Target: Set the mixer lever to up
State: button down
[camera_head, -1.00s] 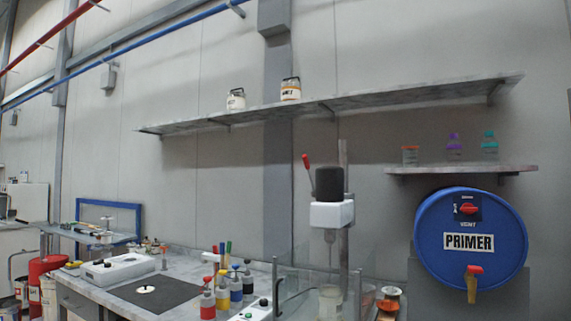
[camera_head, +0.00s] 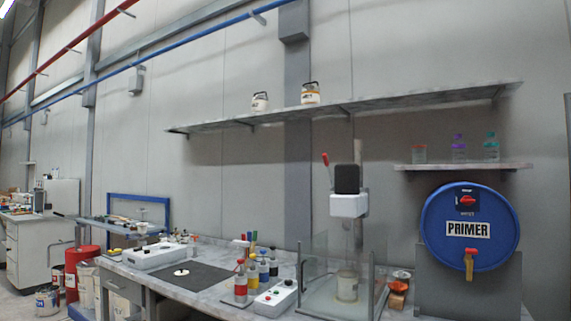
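The mixer (camera_head: 348,206) stands at the right end of the workbench, with a white head and a black motor block (camera_head: 347,179) on a vertical grey post. Its lever (camera_head: 326,163) has a red tip and sticks up at the left of the motor block, leaning slightly left. Below the head, a beaker (camera_head: 347,285) stands inside a clear-walled enclosure (camera_head: 312,278). My gripper is not in view.
A blue PRIMER drum (camera_head: 470,230) with a red vent knob stands right of the mixer. A control box (camera_head: 275,297) and several coloured bottles (camera_head: 262,268) sit left of the enclosure. A long shelf (camera_head: 400,105) with two cans hangs above.

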aim_at(325, 157)
jog(key=u, duration=0.75)
jog(key=i, duration=0.7)
